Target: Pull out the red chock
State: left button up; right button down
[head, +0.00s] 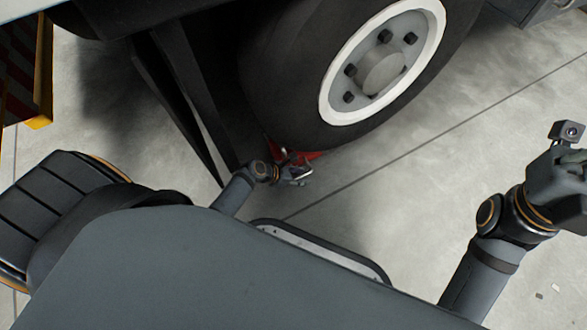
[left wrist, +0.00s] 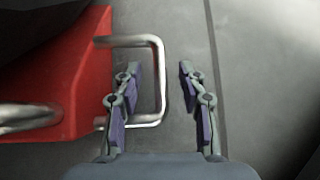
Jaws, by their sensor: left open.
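The red chock (head: 318,155) sits on the floor against the bottom of the truck's tyre (head: 290,90), which hides part of it. In the left wrist view the chock (left wrist: 75,75) fills the left side, and its metal loop handle (left wrist: 160,80) sticks out to the right. My left gripper (head: 298,176) is low by the chock. In the left wrist view the gripper (left wrist: 158,95) is open, with the handle's outer bar between its two fingers and a gap to the right finger. The fingers of my right arm are outside the picture.
A second metal bar (left wrist: 25,118) shows at the chock's lower left. Dark truck parts (head: 185,90) hang left of the tyre. A yellow-edged block (head: 38,120) stands at the far left. The grey floor (head: 430,150) to the right of the chock is clear.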

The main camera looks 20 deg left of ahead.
pick_arm(q)
jog(key=shift+w+d+f, duration=0.15)
grip_shut()
dwell(0.5)
